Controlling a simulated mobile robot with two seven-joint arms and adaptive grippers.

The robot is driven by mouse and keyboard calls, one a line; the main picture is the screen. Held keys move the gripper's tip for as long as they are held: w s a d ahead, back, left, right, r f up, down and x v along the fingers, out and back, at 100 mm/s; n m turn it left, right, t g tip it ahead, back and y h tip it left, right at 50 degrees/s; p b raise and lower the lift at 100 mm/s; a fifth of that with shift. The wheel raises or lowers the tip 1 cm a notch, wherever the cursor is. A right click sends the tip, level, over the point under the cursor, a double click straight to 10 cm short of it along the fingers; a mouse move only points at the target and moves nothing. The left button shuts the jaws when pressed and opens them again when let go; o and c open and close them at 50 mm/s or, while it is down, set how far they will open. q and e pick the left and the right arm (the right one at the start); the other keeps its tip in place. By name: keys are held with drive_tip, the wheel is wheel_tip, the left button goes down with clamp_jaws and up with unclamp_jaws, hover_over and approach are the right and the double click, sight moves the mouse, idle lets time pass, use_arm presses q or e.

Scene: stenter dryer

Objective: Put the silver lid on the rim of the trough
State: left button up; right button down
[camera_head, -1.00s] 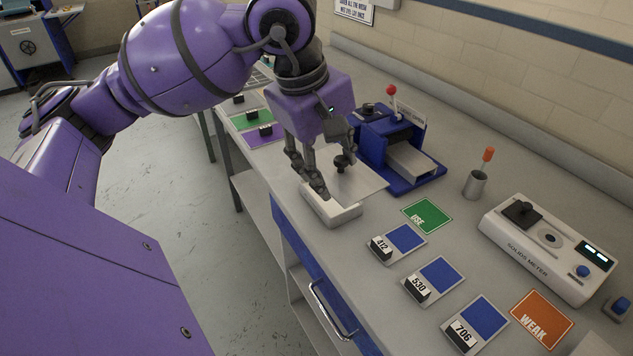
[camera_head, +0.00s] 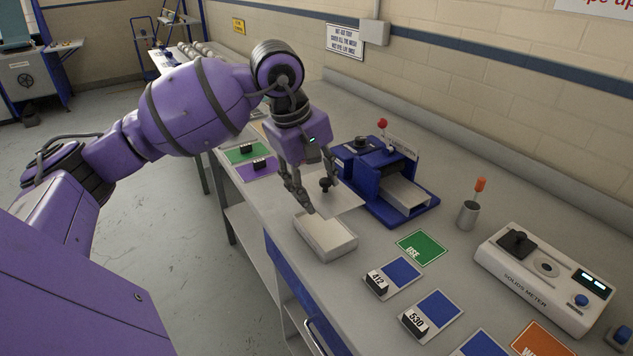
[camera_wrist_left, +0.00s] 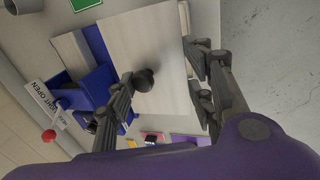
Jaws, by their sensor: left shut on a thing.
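The silver lid (camera_head: 347,197) is a thin flat plate with a black knob (camera_head: 326,184) on top. My left gripper (camera_head: 318,190) is shut on the lid, with its fingers about the knob; the exact contact is partly hidden. The wrist view shows the lid (camera_wrist_left: 150,40) and the knob (camera_wrist_left: 143,79) between the fingers (camera_wrist_left: 162,80). My right gripper is not in view.
A blue device (camera_head: 390,205) with a red-knobbed lever (camera_head: 382,124) and pale tray stands close beside the lid. To the right are a green USE card (camera_head: 421,247), numbered blue cards (camera_head: 392,278), a metal cup (camera_head: 467,214) and a solids meter (camera_head: 545,278).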

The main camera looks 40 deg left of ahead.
sight(313, 195)
use_arm(q)
wheel_tip(313, 195, down, 4)
drive_tip(key=shift+r+b, duration=0.1)
drive_tip(key=shift+b, duration=0.9)
drive_tip(key=shift+f, duration=0.45)
wheel_tip(313, 195, down, 3)
drive_tip(key=b, duration=0.2)
drive_tip(key=shift+b, duration=0.35)
drive_tip(key=shift+f+b, duration=0.3)
drive_tip(key=shift+f, duration=0.35)
drive_tip(key=o, duration=1.4)
